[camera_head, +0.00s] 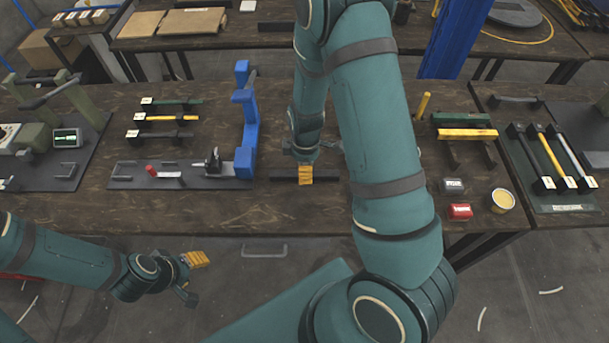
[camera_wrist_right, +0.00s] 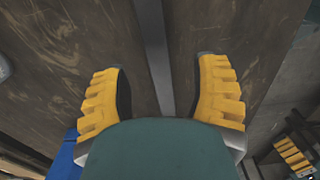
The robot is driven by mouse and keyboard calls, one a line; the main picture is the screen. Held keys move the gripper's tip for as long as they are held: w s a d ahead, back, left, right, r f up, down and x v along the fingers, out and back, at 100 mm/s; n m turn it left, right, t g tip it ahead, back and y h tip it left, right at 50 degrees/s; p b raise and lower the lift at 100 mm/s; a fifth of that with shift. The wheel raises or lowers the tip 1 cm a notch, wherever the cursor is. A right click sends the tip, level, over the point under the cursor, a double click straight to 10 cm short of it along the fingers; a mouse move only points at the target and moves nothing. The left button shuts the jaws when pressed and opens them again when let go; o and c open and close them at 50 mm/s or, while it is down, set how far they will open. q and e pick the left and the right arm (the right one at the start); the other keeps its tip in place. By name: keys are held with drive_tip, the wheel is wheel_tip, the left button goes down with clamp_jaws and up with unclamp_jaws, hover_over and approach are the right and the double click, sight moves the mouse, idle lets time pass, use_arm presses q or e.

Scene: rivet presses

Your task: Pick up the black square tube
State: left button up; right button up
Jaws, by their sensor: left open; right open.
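A black square tube (camera_head: 325,179) lies flat on the wooden table at its middle, below my right gripper (camera_head: 305,174). In the right wrist view the dark tube (camera_wrist_right: 154,50) runs lengthwise between the two yellow fingers of the right gripper (camera_wrist_right: 162,92). The fingers are wide apart, one on each side, and neither visibly touches it. The palm hides its near end. In the head view the gripper covers part of the tube. My left gripper (camera_head: 196,278) is open and empty, low in front of the table's front edge.
A blue press (camera_head: 246,130) stands left of the tube. Labelled green, yellow and black bars (camera_head: 160,134) lie behind it to the left. Green and yellow bars (camera_head: 467,134), small grey and red boxes (camera_head: 460,211) and a round tub (camera_head: 502,201) are at right.

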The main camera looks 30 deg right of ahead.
wheel_tip(320, 180, down, 4)
drive_tip(key=shift+w, duration=0.15)
clamp_jaws()
